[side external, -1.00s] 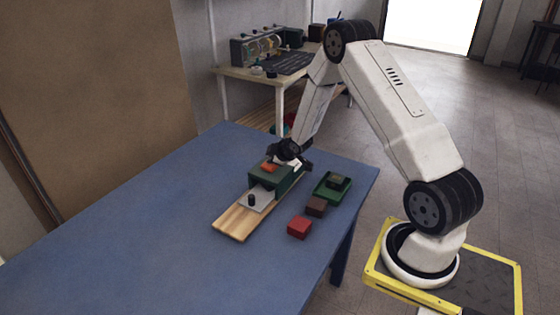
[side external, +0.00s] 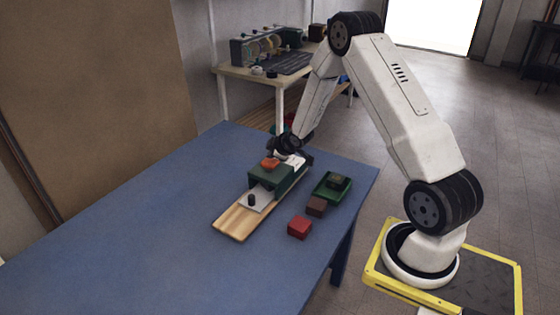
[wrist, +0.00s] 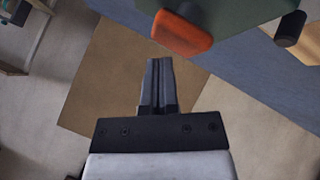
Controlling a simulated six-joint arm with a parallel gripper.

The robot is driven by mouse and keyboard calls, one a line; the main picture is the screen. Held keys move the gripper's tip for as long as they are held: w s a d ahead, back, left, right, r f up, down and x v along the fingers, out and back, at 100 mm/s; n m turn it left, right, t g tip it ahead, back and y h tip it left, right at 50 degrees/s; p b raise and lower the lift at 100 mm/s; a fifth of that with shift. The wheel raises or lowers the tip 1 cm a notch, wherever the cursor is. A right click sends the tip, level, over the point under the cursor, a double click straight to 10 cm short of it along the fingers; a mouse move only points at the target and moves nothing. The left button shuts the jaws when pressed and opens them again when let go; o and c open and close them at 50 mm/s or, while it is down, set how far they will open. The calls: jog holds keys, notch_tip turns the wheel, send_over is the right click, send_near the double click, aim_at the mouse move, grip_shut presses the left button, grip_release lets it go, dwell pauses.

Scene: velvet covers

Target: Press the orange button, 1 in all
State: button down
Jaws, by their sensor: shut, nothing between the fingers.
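The orange button (side external: 269,163) sits on top of a green box (side external: 284,177) mounted on a wooden board (side external: 235,221). In the wrist view the orange button (wrist: 181,33) is just above and right of my fingertips, with a visible gap between them. My gripper (side external: 273,153) is at the far side of the green box, close to the button; its fingers are partly hard to make out from the side. In the wrist view my gripper (wrist: 159,62) has its two fingers together and empty.
A grey plate with a black knob (side external: 252,200) is on the board's near end. A red block (side external: 299,228), a brown block (side external: 316,206) and a green tray (side external: 345,193) lie to the right. The blue table (side external: 150,225) is clear on the left.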

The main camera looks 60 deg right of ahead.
aim_at(272, 162)
jog(key=shift+r, duration=0.1)
dwell(0.3)
jog(key=shift+r, duration=2.5)
jog(key=shift+a+r, duration=0.15)
jog(key=shift+a, duration=0.3)
jog(key=s+a+r+m+g+y, duration=0.1)
jog(key=s+a+r+m+g, duration=0.1)
jog(key=s+a, duration=0.8)
jog(key=s+a+r+m+g+y, duration=0.1)
jog(key=s+a+r+m+g, duration=0.2)
jog(key=s+a, duration=0.7)
jog(key=a+g, duration=0.1)
jog(key=a, duration=0.4)
jog(key=shift+y, duration=0.4)
